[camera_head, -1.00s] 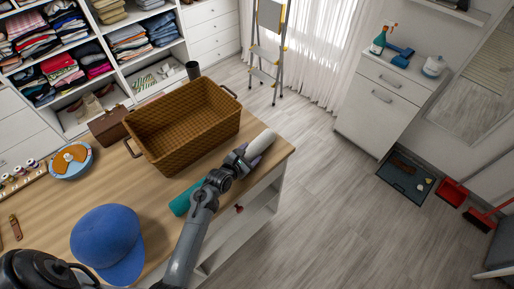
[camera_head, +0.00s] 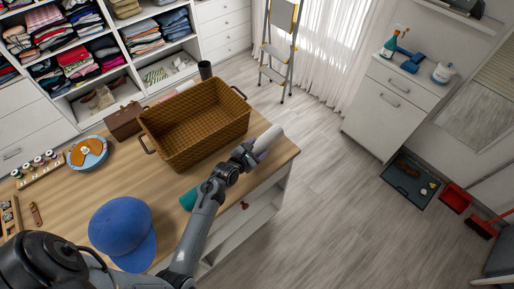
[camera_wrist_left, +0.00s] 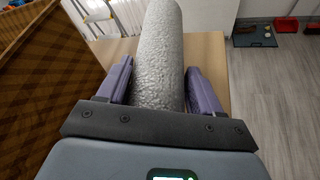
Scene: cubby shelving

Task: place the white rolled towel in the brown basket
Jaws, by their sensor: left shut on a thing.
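The white rolled towel (camera_head: 269,138) is at the right end of the wooden table, beside the brown basket (camera_head: 195,150). My left gripper (camera_head: 247,156) is shut on it. In the left wrist view the towel (camera_wrist_left: 160,50) runs lengthwise between the two purple fingers of the gripper (camera_wrist_left: 158,82), its far end beyond the fingertips. The basket wall (camera_wrist_left: 50,85) stands close on the left in that view. The basket is open at the top and looks empty. I cannot tell whether the towel touches the table. My right gripper is not in view.
A teal roll (camera_head: 188,200) lies partly hidden by my left arm. A blue cap (camera_head: 120,228) lies at the table's near side. A brown box (camera_head: 123,120) and a round blue-and-orange item (camera_head: 88,152) are left of the basket. The table's right edge is close to the towel.

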